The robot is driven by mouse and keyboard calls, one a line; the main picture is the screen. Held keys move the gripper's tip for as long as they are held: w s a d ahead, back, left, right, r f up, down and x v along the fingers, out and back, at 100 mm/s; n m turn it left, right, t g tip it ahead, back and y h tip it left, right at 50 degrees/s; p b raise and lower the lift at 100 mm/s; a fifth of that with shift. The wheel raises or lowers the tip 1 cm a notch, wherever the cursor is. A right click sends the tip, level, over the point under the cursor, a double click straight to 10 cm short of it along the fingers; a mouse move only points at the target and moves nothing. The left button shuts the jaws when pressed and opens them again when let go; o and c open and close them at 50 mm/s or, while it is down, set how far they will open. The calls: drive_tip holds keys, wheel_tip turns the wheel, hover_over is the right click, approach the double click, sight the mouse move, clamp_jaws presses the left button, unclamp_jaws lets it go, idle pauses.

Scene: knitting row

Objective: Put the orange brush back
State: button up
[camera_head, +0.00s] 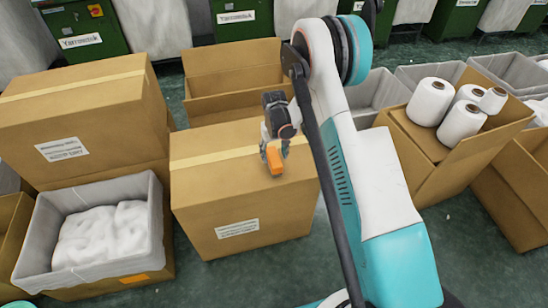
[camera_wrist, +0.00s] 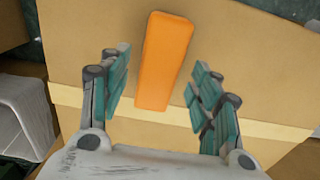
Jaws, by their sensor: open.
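The orange brush (camera_head: 276,160) shows as a plain orange block at the top of the closed cardboard box (camera_head: 205,192) in the middle. In the wrist view the brush (camera_wrist: 163,62) lies lengthwise between my fingers, over the box top with its pale tape. My gripper (camera_head: 272,146) is open around the brush, one finger on each side. In the wrist view a gap shows between the brush and each fingertip of my gripper (camera_wrist: 161,78). The underside of the brush is hidden, and I cannot tell whether it touches the box.
On the left a grey-lined bin (camera_head: 155,235) holds white material, below a large closed box (camera_head: 85,115). An open box (camera_head: 235,95) stands behind. On the right a box (camera_head: 395,150) holds several white yarn cones (camera_head: 430,100). Green floor (camera_head: 240,280) is clear in front.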

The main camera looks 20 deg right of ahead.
wheel_tip(320, 180, up, 6)
drive_tip(key=shift+r+p, duration=0.25)
drive_tip(key=shift+p, duration=0.65)
wheel_tip(320, 180, up, 15)
drive_tip(key=t, duration=0.2)
hover_over(274, 157)
drive_tip(key=s, duration=0.4)
drive_tip(key=s+r+t, duration=0.1)
drive_tip(key=s+r, duration=0.7)
drive_tip(key=r, duration=0.4)
drive_tip(key=s+r+t, duration=0.2)
drive_tip(key=s, duration=0.9)
drive_tip(key=s+r+t, duration=0.2)
drive_tip(key=s+r, duration=0.1)
drive_tip(key=s, duration=0.7)
drive_tip(key=shift+s+r, duration=0.25)
drive_tip(key=shift+s, duration=0.1)
